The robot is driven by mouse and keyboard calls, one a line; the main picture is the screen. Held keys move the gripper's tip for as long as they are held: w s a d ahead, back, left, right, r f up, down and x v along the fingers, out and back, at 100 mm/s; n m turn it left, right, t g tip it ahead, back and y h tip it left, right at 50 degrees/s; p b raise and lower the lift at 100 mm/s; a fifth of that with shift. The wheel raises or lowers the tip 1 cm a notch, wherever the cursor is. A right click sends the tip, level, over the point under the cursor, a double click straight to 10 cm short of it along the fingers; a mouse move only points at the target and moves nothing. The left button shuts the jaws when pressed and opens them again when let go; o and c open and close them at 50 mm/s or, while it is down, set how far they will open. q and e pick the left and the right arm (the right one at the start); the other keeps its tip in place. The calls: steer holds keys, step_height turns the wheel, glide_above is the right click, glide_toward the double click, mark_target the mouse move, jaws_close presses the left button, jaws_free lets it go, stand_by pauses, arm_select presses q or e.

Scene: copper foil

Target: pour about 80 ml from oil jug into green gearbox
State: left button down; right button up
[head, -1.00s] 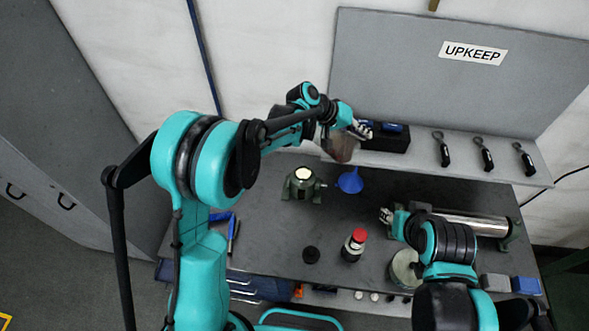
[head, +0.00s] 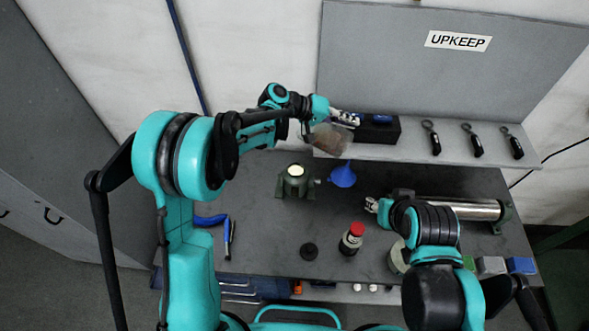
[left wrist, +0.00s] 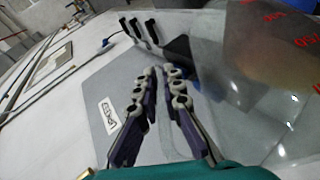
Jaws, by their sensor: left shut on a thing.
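My left gripper (head: 345,117) is shut on the oil jug (head: 330,140), a see-through vessel with brownish oil inside. The jug hangs in the air, seemingly tilted, above and behind the green gearbox (head: 294,183), in front of the shelf. In the left wrist view my fingers (left wrist: 161,72) show beside the jug's clear wall (left wrist: 245,100) with red marks; the grip point is unclear. The gearbox stands on the bench with a pale round top. No stream of oil is visible. My right gripper (head: 372,205) is low over the bench at right; its fingers are too small to read.
A blue funnel (head: 342,176) stands right of the gearbox. A metal cylinder (head: 455,209) lies at right. The shelf (head: 400,153) holds a black bin (head: 377,133) and several black-handled tools.

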arm_select(q)
steer(key=shift+w+a+r+n+h+b, duration=0.15)
steer(key=shift+a+r+h+b, duration=0.1)
steer(key=shift+a+h, duration=0.25)
steer(key=shift+w+a+r+n+h+b, duration=0.1)
steer(key=shift+a+r+n+h, duration=0.1)
steer(key=shift+a+h, duration=0.25)
arm_select(e)
steer(key=shift+w+a+f, duration=0.2)
steer(key=shift+a, duration=0.25)
steer(key=shift+w+a+f, duration=0.15)
steer(key=shift+a, duration=0.3)
arm_select(q)
steer(key=shift+s+d, duration=0.15)
steer(key=shift+d, duration=0.1)
stand_by(0.4)
steer(key=shift+s+d, duration=0.15)
steer(key=shift+d, duration=0.05)
arm_select(e)
steer(key=shift+f, duration=0.1)
arm_select(q)
steer(key=shift+d, duration=0.1)
arm_select(e)
steer(key=shift+a, duration=0.15)
